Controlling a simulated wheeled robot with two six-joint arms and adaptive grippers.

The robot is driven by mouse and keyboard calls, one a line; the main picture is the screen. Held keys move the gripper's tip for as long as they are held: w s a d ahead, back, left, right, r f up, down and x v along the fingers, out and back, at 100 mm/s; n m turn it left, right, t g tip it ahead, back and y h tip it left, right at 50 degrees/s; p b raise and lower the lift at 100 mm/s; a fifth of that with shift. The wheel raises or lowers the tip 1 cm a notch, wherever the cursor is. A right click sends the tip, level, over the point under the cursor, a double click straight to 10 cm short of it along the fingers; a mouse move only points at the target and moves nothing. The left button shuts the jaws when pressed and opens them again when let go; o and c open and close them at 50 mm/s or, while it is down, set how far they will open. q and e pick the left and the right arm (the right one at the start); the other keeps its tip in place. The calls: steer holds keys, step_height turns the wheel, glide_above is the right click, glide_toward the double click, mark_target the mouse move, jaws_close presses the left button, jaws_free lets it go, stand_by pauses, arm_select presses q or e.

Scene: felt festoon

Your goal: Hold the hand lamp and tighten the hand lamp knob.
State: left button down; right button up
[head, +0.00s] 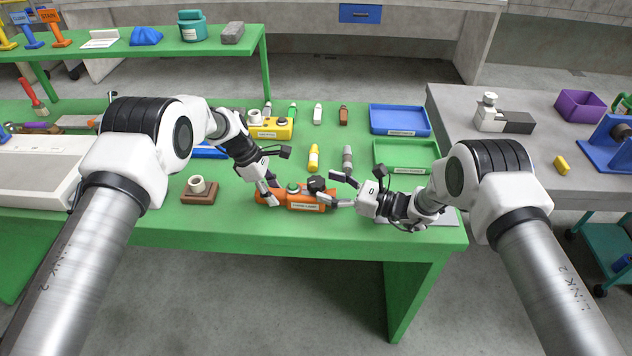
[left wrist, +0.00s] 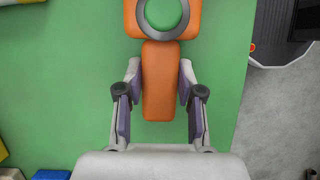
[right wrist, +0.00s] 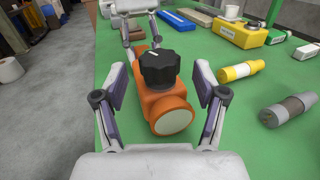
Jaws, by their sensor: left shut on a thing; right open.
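The orange hand lamp (head: 296,200) lies on the green table near its front edge, with a white label on its side. My left gripper (head: 269,192) is shut on its narrow left end; the left wrist view shows the orange handle (left wrist: 160,85) between the fingers. The black hand lamp knob (head: 316,184) stands on top at the lamp's right end. It shows a white mark in the right wrist view (right wrist: 158,68). My right gripper (head: 343,190) is open at that end, its fingers on either side of the lamp's pale round face (right wrist: 174,122), apart from the knob.
A green tray (head: 405,156) and a blue tray (head: 399,120) lie at the right. A brown block with a cream ring (head: 199,189) is at the left. A yellow box (head: 275,131) stands further back.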

mark_target(316, 180)
arm_select(q)
steer(key=shift+d, duration=0.1)
arm_select(e)
steer(key=shift+x, duration=1.85)
steer(key=c, duration=1.2)
steer(key=shift+o, duration=0.2)
steer(key=shift+m+t+h, duration=0.3)
steer(key=shift+m+t, duration=0.2)
steer(key=shift+t, duration=0.2)
steer(key=m+t+h, duration=0.2)
steer(key=m+t, duration=0.1)
steer(key=t, duration=0.1)
steer(key=shift+a+h, duration=0.1)
steer(key=shift+h, duration=0.3)
steer(key=shift+m+t+h, duration=0.9)
steer(key=shift+t, duration=0.1)
